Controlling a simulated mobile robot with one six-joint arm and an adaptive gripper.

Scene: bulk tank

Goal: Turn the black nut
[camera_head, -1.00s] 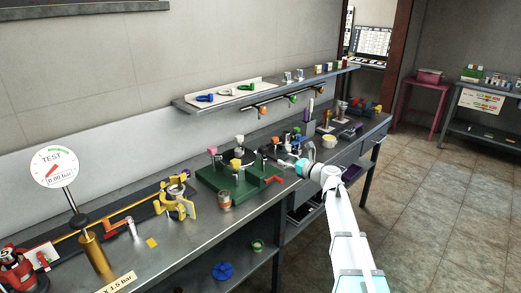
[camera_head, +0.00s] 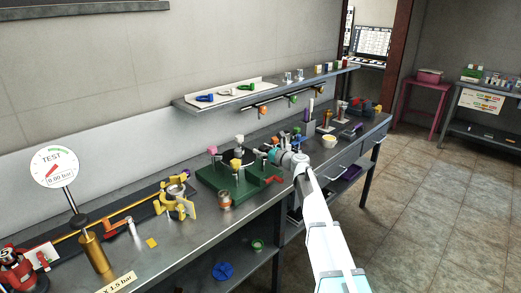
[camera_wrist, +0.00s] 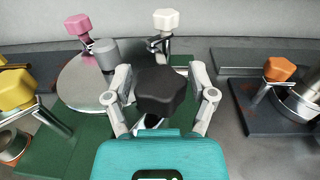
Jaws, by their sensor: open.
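The black nut (camera_wrist: 161,90) is a faceted black knob in the middle of the wrist view, on what seems to be a post below it. My gripper (camera_wrist: 160,73) is open, with one finger on each side of the nut. Gaps show between the nut and both fingers, so it is not clamped. In the head view my gripper (camera_head: 273,155) is at the right side of the green fixture (camera_head: 228,186). There the black nut is too small or hidden to make out.
Close by in the wrist view stand a pink nut (camera_wrist: 78,24), a white nut (camera_wrist: 165,19), a yellow nut (camera_wrist: 15,90) and an orange nut (camera_wrist: 279,69). A shelf (camera_head: 265,90) runs above the bench.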

